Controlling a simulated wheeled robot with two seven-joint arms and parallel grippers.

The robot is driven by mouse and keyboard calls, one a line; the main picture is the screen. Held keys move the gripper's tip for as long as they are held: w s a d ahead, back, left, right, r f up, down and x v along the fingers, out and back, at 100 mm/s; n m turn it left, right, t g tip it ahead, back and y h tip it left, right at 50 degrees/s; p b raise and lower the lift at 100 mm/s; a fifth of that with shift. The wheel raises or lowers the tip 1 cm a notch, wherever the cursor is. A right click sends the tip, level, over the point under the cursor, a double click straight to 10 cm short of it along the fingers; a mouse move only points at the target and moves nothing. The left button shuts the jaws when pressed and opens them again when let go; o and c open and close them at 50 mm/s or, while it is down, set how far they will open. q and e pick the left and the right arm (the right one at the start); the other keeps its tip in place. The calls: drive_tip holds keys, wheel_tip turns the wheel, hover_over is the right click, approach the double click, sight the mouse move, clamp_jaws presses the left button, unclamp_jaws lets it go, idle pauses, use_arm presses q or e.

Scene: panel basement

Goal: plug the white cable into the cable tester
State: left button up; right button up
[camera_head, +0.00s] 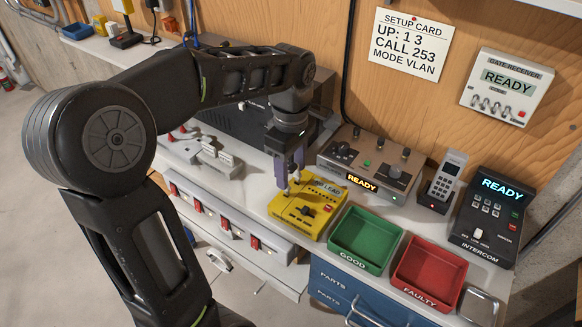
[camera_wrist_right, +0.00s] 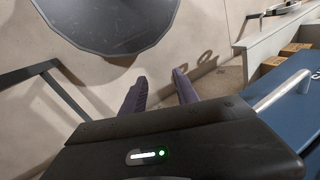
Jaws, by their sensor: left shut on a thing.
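The yellow cable tester (camera_head: 318,214) lies on the bench in the head view, left of the green tray. My left gripper (camera_head: 289,180) points down over the tester's back left part, with its purple fingers shut on a small pale end, seemingly the white cable. The fingers and the arm hide most of that end. I cannot tell whether it sits in a socket or just above one. My right gripper (camera_wrist_right: 160,92) shows in the right wrist view with its fingers apart and nothing between them, away from the tester.
A green GOOD tray (camera_head: 335,250) and a red FAULTY tray (camera_head: 404,281) stand right of the tester. A brown console (camera_head: 350,150) reading READY stands behind it. A handset (camera_head: 446,175) and an intercom (camera_head: 487,215) are at right. White fittings (camera_head: 215,158) lie at left.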

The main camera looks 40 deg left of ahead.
use_arm(q)
drive_tip(key=shift+f+b, duration=0.6)
drive_tip(key=shift+f, duration=0.4)
idle(2.8)
drive_tip(key=o, duration=1.4)
drive_tip(key=shift+o, duration=0.5)
drive_tip(key=o, duration=0.3)
drive_tip(key=shift+r, duration=0.15)
drive_tip(key=shift+r+p, duration=2.95)
drive_tip(key=shift+r, duration=0.7)
